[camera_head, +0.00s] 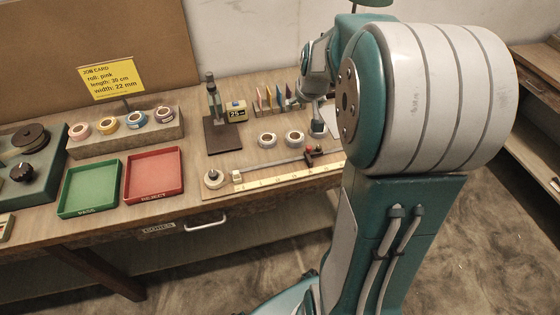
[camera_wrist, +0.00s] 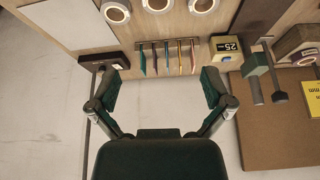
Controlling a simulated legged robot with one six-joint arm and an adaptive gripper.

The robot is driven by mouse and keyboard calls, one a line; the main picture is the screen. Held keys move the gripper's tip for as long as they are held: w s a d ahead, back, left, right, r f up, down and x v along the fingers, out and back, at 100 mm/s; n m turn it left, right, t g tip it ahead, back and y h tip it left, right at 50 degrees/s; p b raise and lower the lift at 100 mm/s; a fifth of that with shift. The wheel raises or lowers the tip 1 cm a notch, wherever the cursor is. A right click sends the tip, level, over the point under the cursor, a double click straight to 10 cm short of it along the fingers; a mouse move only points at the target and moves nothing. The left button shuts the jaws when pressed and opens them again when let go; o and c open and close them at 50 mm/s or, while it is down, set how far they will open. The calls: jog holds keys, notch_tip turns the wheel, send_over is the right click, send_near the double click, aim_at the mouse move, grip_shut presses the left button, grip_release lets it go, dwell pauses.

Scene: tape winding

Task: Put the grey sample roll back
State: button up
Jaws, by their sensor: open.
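My gripper (camera_wrist: 159,86) is open and empty in the wrist view, its two dark fingers wide apart above the back of the bench. Three pale sample rolls show at the top edge of that view: a left roll (camera_wrist: 115,12), a middle roll (camera_wrist: 157,4) and a right roll (camera_wrist: 202,4). None is between my fingers. In the head view two pale rolls stand on the bench, one (camera_head: 267,139) left of the other (camera_head: 294,138); my arm crowds the spot to their right. I cannot tell by colour which roll is the grey one.
A rack of thin coloured cards (camera_wrist: 165,57) and a yellow block marked 25 (camera_wrist: 225,46) lie near my fingers. A dark upright stand (camera_head: 220,130), a roll rack (camera_head: 130,135), a green tray (camera_head: 90,188) and a red tray (camera_head: 153,174) fill the bench further left.

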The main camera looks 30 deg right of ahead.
jog(key=s+a+r+n, duration=0.1)
jog(key=s+a+r, duration=0.25)
jog(key=a, duration=0.35)
jog(key=s+a+r+n, duration=0.1)
jog(key=s+a+r, duration=0.2)
jog(key=s+a, duration=0.25)
jog(key=s+a+r+n+y, duration=0.1)
jog(key=s+a, duration=0.7)
jog(key=s, duration=0.4)
jog(key=shift+a+n+t, duration=0.15)
jog(key=shift+n+t, duration=0.15)
jog(key=shift+t, duration=0.1)
jog(key=shift+w, duration=0.1)
